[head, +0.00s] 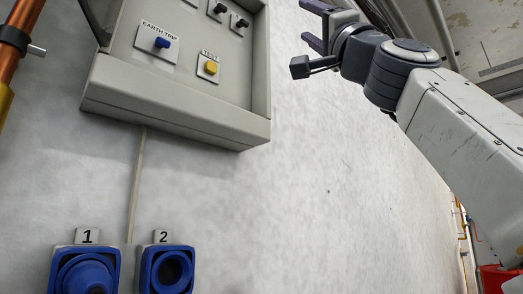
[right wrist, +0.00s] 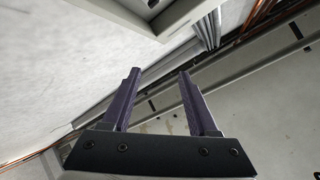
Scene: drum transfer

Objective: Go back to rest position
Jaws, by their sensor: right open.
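My right gripper (head: 318,28) is raised at the top of the head view, to the right of a grey control box (head: 180,118) on the wall and apart from it. In the right wrist view its two purple fingers (right wrist: 158,95) are spread, with nothing between them. My left gripper is not in the head view.
The control box has a blue EARTH TRIP knob (head: 162,43) and a yellow TEST button (head: 211,68). Below are blue sockets numbered 1 (head: 86,272) and 2 (head: 168,270). A copper pipe (head: 20,35) runs at the left. The wall right of the box is bare.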

